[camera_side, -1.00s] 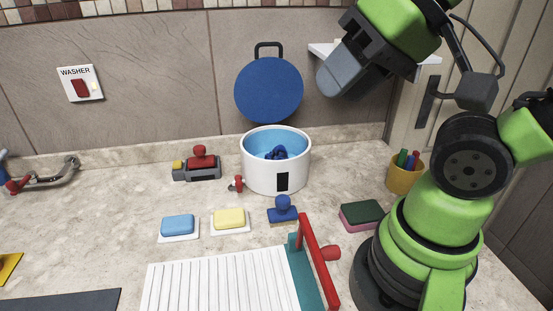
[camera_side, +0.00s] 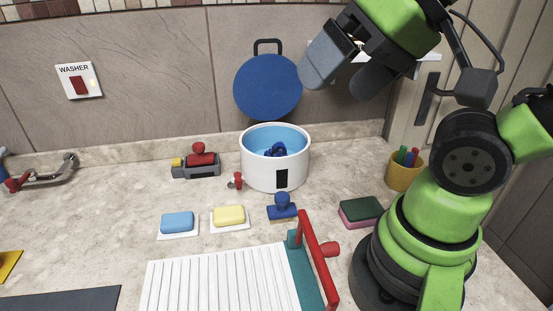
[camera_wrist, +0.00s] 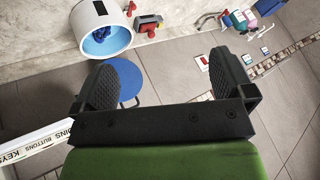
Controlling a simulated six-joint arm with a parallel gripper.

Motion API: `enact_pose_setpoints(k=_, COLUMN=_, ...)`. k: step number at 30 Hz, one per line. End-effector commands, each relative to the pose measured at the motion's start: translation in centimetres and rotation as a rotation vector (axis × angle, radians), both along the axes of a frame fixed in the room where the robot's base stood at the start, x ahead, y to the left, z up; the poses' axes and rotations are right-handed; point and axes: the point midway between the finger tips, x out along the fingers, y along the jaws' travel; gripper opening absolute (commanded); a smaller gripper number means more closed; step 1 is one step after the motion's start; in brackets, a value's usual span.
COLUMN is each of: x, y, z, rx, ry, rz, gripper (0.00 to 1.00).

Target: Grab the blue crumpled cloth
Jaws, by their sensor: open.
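The blue crumpled cloth (camera_side: 275,151) lies inside the white round tub (camera_side: 255,173), which has a light blue inside and stands on the counter by the wall. In the wrist view the dark blue cloth (camera_wrist: 100,35) shows in the mouth of the tub (camera_wrist: 122,38), at the upper left. My gripper (camera_side: 350,78) is high above the counter, up and to the right of the tub, apart from it. Its two fingers are spread with nothing between them; both also show in the wrist view (camera_wrist: 163,78).
A blue round lid (camera_side: 267,88) is on the wall behind the tub. A red and grey device (camera_side: 199,163), a blue-handled stamp (camera_side: 282,207), soaps (camera_side: 229,216), a sponge (camera_side: 361,211) and a pen cup (camera_side: 404,175) stand around it. A red-handled ribbed board (camera_side: 220,285) is in front.

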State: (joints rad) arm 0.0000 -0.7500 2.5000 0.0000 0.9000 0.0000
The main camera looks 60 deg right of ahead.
Motion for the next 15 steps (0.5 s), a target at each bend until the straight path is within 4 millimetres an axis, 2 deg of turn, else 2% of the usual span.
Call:
enact_pose_setpoints(k=8, x=0.6, y=-0.2, z=0.1, rx=-0.019, ry=0.010, rz=0.012, gripper=1.00)
enact_pose_setpoints(k=11, x=2.2, y=-0.8, z=0.4, rx=-0.072, ry=0.041, rz=0.050, gripper=1.00)
enact_pose_setpoints(k=15, x=6.2, y=-2.6, z=0.2, rx=-0.194, ry=0.115, rz=0.155, gripper=1.00)
